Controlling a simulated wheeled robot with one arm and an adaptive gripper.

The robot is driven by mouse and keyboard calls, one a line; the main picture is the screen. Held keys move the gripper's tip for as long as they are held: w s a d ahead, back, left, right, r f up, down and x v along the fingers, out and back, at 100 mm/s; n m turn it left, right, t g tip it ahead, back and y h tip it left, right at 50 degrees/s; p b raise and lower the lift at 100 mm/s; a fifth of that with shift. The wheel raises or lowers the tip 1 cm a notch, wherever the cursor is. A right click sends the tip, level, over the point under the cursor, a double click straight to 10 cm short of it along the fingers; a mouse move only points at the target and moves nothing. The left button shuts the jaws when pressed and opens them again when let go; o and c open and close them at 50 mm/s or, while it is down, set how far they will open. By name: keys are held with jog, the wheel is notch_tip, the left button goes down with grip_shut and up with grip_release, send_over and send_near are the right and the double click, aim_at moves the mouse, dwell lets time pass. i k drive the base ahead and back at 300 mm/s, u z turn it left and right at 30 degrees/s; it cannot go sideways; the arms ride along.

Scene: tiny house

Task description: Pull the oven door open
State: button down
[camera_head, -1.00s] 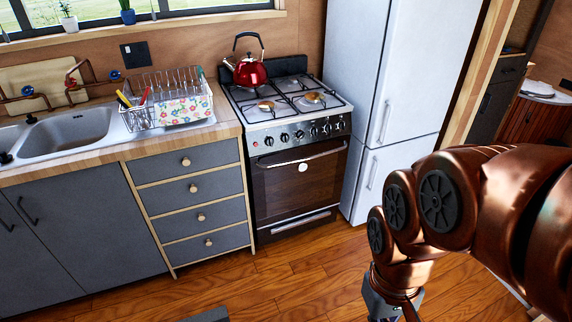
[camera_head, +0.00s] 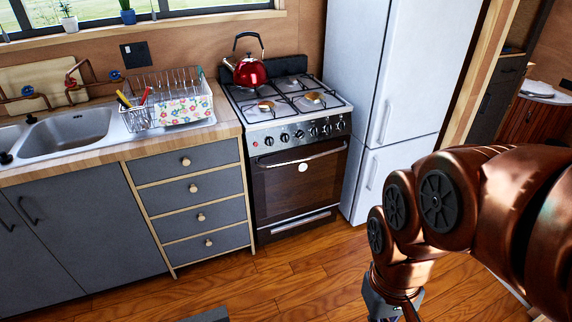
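The oven (camera_head: 296,150) stands between the drawer cabinet and the fridge. Its dark brown oven door (camera_head: 300,187) is closed, with a silver bar handle (camera_head: 301,155) along the top. A round white spot shows on the door just below the handle. My gripper (camera_head: 385,308) is at the bottom edge, right of the oven and well in front of it, touching nothing that I can see. Only its upper part shows; its fingertips are cut off by the frame, so whether it is open or shut is hidden.
The white fridge (camera_head: 392,90) stands close on the oven's right. Grey drawers (camera_head: 190,192) with wooden knobs adjoin its left. A red kettle (camera_head: 249,71) is on the stove top. The wooden floor (camera_head: 290,275) in front of the oven is clear, except a grey object (camera_head: 208,315) at the bottom edge.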

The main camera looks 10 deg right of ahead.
aim_at(294, 182)
jog(key=z, duration=0.15)
jog(key=i, duration=0.7)
jog(key=u, duration=1.3)
